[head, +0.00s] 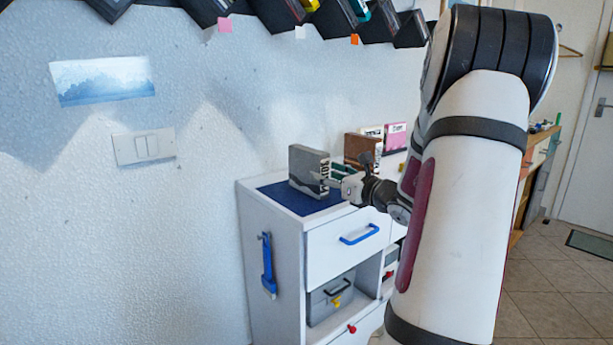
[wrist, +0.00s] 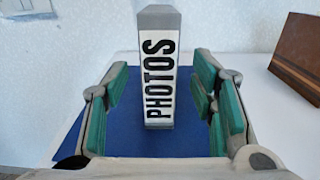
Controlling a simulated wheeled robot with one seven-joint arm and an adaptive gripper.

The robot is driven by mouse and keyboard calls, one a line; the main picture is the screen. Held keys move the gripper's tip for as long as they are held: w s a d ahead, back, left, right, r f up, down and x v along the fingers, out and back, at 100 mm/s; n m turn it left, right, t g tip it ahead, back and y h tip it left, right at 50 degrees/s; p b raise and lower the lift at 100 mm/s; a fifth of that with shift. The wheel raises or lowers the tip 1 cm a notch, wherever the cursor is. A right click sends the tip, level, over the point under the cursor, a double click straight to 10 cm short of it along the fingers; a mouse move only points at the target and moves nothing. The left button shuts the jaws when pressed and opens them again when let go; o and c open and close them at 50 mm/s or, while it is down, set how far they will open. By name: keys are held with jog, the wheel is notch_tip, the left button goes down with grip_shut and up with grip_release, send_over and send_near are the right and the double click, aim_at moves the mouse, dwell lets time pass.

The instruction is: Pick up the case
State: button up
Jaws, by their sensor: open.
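A grey case (head: 309,171) stands upright on a blue mat (head: 300,203) on top of a white cabinet (head: 262,208). In the wrist view the case (wrist: 158,66) shows its narrow spine, with a white label reading "PHOTOS". My gripper (wrist: 161,105) is open, with green-padded fingers on the left and right sides of the case. Blue mat shows between each finger and the spine, so I see no contact. In the head view my gripper (head: 330,182) is close to the spine, at its right side.
A brown box (head: 360,147) stands on the cabinet to the right of the case, with a pink box (head: 395,137) behind it. A wall switch (head: 144,146) is at the left. Dark shelves (head: 285,15) run along the wall above.

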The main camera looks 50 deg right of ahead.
aim_at(313, 169)
jog(key=b+x, duration=0.1)
jog(key=x, duration=0.1)
jog(key=b+x, duration=0.1)
jog(key=x, duration=0.2)
jog(key=shift+w+f, duration=0.25)
jog(key=shift+w+d+r, duration=0.1)
jog(key=shift+w+d, duration=0.05)
jog(key=shift+w, duration=0.3)
grip_shut()
